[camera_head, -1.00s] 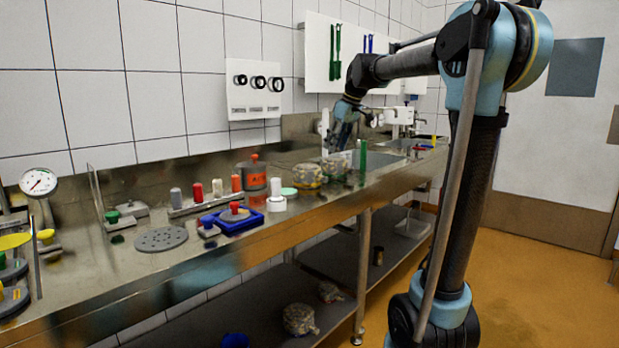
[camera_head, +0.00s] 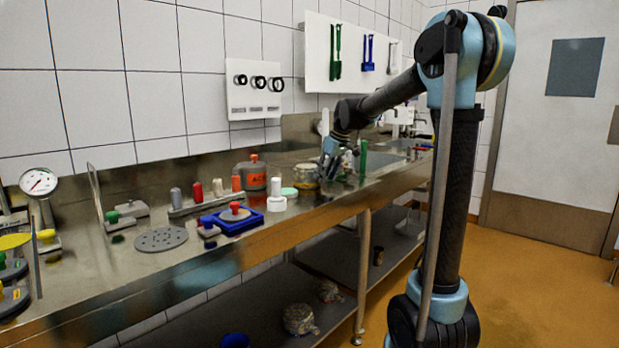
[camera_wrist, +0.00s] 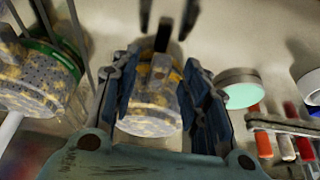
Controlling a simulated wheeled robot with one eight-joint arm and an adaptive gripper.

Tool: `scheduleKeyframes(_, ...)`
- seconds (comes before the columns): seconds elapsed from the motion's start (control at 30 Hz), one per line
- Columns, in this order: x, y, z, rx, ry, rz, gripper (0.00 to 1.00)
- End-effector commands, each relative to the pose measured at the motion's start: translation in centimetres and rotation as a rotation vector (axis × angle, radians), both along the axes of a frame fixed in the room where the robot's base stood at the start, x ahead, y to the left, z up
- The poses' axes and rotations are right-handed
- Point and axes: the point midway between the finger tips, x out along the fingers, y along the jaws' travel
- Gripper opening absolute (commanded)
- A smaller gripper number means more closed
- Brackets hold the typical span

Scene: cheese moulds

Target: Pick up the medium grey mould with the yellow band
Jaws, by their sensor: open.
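The grey speckled mould with the yellow band (camera_wrist: 150,118) is in the middle of the wrist view, with a dark handle-like part above it. It also shows in the head view (camera_head: 304,178) on the steel counter, partly hidden by my gripper (camera_head: 331,170). In the wrist view my gripper (camera_wrist: 158,80) is open, with one blue finger on each side of this mould. I cannot tell whether the fingers touch it. A similar mould with a green band (camera_wrist: 45,85) stands to the left in the wrist view, outside the fingers.
A round pot with a mint-green top (camera_wrist: 240,90) stands close right of my gripper in the wrist view. Beyond it is a rack with coloured pegs (camera_wrist: 285,128). In the head view a tall green cylinder (camera_head: 363,157) stands right of my gripper.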

Motion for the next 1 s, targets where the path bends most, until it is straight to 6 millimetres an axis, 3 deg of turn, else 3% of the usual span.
scheduleKeyframes(0.2, 0.6, 0.6, -2.1, 0.0, 0.0, 0.001, 0.42)
scheduleKeyframes(0.47, 0.6, 0.7, -2.4, 0.0, 0.0, 0.0, 0.42)
scheduleKeyframes(0.67, 0.6, 0.7, -2.4, 0.0, 0.0, 0.0, 0.01)
scheduleKeyframes(1.0, 0.6, 0.7, -2.3, 0.0, 0.0, 0.0, 0.0)
